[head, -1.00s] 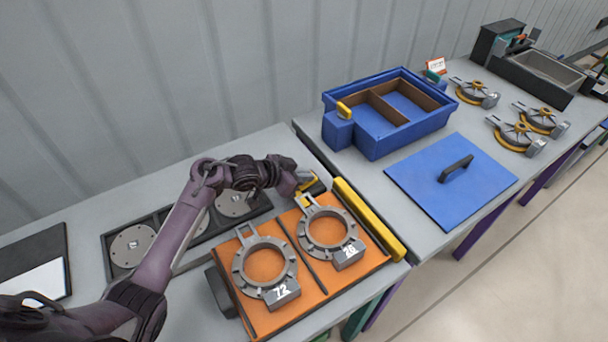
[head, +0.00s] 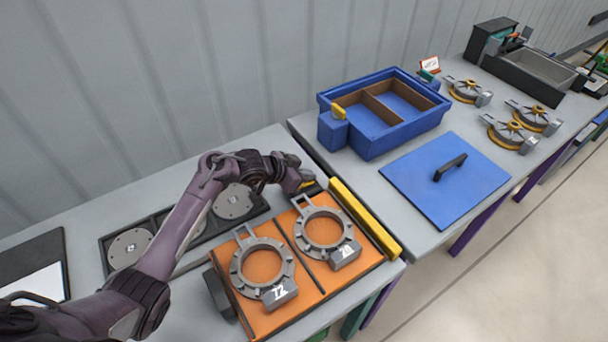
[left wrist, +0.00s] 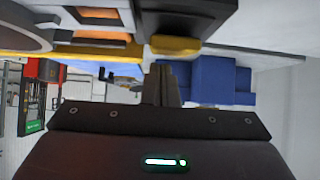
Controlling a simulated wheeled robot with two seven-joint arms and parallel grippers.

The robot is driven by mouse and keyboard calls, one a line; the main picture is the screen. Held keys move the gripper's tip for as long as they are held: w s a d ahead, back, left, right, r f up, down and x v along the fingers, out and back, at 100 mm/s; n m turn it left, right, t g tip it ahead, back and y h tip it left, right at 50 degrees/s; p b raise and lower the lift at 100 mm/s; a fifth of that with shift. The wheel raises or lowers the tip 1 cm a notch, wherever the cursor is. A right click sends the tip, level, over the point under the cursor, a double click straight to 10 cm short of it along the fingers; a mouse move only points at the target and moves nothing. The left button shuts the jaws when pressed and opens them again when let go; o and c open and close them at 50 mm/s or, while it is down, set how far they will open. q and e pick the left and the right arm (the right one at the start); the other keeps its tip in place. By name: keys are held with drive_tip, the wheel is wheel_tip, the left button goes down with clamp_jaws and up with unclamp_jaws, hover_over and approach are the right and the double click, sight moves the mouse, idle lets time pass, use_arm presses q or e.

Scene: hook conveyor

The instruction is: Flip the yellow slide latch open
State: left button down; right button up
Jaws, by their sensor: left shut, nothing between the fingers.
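The yellow slide latch (head: 309,184) is a small yellow piece on a dark block at the back edge of the orange fixture. My left gripper (head: 307,175) is beside it and partly hides it in the head view. In the left wrist view, which is upside down, a yellow piece (left wrist: 175,46) on a dark block is just past my shut fingers (left wrist: 164,84). Nothing is between the fingers. I cannot tell whether they touch the latch. My right gripper is in neither view.
The orange fixture (head: 313,266) holds two grey rings, (head: 261,268) and (head: 321,229). A long yellow bar (head: 365,218) runs along its right side. A blue divided bin (head: 385,143) and a blue lid (head: 445,204) are on the table to the right.

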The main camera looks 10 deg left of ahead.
use_arm(q)
drive_tip(key=r+p, duration=0.2)
drive_tip(key=r, duration=0.1)
drive_tip(key=r+p, duration=0.1)
drive_tip(key=p, duration=0.1)
drive_tip(key=shift+w+d+r, duration=0.15)
drive_tip(key=shift+w+r, duration=0.1)
drive_tip(key=shift+w, duration=0.05)
drive_tip(key=shift+s+a+r, duration=0.2)
drive_tip(key=shift+r, duration=0.05)
drive_tip(key=s+a+r+b, duration=0.1)
drive_tip(key=s+a+r, duration=0.2)
drive_tip(key=r, duration=0.4)
drive_tip(key=shift+s+a+r+b, duration=0.15)
drive_tip(key=shift+s+b, duration=0.2)
